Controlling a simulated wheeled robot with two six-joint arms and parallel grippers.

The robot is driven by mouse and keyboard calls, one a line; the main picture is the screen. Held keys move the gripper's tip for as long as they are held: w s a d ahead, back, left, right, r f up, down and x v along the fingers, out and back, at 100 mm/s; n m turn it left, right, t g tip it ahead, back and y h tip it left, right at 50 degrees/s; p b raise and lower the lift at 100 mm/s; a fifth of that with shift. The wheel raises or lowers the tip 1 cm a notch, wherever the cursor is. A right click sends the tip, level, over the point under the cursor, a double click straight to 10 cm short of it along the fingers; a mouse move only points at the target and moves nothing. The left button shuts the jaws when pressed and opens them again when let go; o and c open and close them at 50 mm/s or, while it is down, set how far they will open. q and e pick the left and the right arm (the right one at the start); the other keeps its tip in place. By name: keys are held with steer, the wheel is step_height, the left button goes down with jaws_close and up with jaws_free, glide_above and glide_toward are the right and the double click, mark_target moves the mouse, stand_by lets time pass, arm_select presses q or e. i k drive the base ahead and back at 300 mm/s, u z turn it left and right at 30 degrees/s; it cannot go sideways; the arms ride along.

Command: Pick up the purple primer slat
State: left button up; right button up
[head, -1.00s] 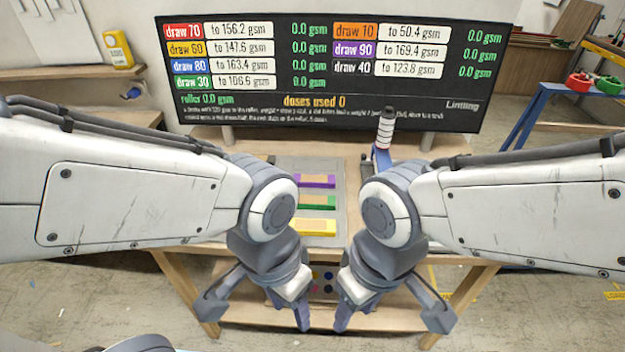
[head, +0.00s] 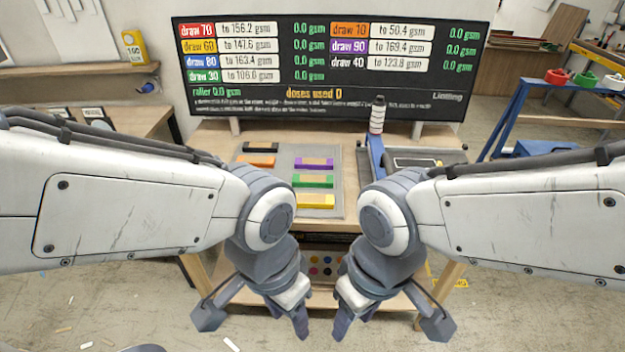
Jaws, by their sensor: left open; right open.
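The purple primer slat (head: 314,163) lies flat on a grey mat (head: 284,150) on the wooden workbench, with a tan middle section and purple ends. It is behind the green slat (head: 313,181) and to the right of the orange slat (head: 257,161). My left gripper (head: 253,322) is open and empty, low in front of the bench edge. My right gripper (head: 388,326) is open and empty, also low in front of the bench. Both are well apart from the purple slat and nearer to me. Nothing covers the purple slat.
A yellow slat (head: 315,201) and a black slat (head: 261,147) lie on the same mat. A dark display board (head: 330,65) stands behind. A blue trestle (head: 503,115) is at the right.

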mark_target(303, 163)
steer(key=z, duration=0.6)
steer(key=i, duration=0.95)
steer(key=u, duration=0.6)
